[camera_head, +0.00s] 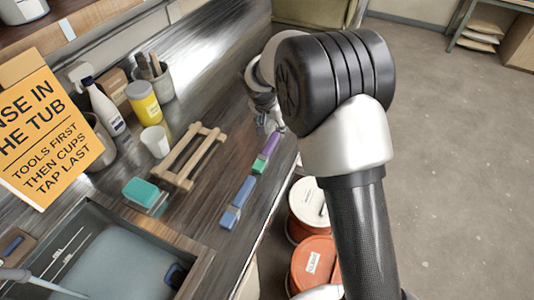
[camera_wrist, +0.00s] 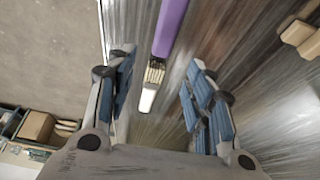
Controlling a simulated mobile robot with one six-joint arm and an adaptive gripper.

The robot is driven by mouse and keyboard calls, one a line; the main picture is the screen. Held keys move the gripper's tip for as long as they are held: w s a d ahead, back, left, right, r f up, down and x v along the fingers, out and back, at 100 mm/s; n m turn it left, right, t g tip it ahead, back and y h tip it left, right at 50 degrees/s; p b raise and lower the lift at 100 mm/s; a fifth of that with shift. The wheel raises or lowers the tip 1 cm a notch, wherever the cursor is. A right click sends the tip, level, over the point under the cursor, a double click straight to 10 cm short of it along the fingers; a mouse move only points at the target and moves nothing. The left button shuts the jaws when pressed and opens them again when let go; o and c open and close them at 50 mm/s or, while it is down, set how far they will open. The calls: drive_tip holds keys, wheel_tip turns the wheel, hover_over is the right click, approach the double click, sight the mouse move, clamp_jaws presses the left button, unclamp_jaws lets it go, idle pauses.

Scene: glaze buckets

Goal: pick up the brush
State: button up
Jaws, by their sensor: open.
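The brush (camera_wrist: 153,75) has a purple handle, a pale ferrule and a white tip. In the wrist view it lies between the open fingers of my gripper (camera_wrist: 160,68), its tip toward the palm, and nothing grips it. Whether the fingers are level with it or above it, I cannot tell. In the head view a purple and green piece (camera_head: 265,152) lies near the counter's front edge, with my gripper (camera_head: 268,122) just beyond it, partly hidden by my arm.
A blue piece (camera_head: 237,203) lies nearer on the counter (camera_head: 215,85). A wooden rack (camera_head: 190,157), a white cup (camera_head: 155,140), a yellow jar (camera_head: 143,103) and a teal sponge (camera_head: 140,191) stand left. A sink (camera_head: 110,270) is at lower left. Buckets (camera_head: 316,262) stand on the floor below.

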sight(276, 133)
drive_tip(key=b+x, duration=0.1)
drive_tip(key=x, duration=0.2)
drive_tip(key=b+x, duration=0.1)
drive_tip(key=x, duration=0.3)
drive_tip(key=shift+w+f, duration=0.2)
drive_tip(key=shift+w, duration=0.1)
drive_tip(key=shift+r, duration=0.1)
drive_tip(key=shift+s, duration=0.1)
drive_tip(key=c, duration=1.1)
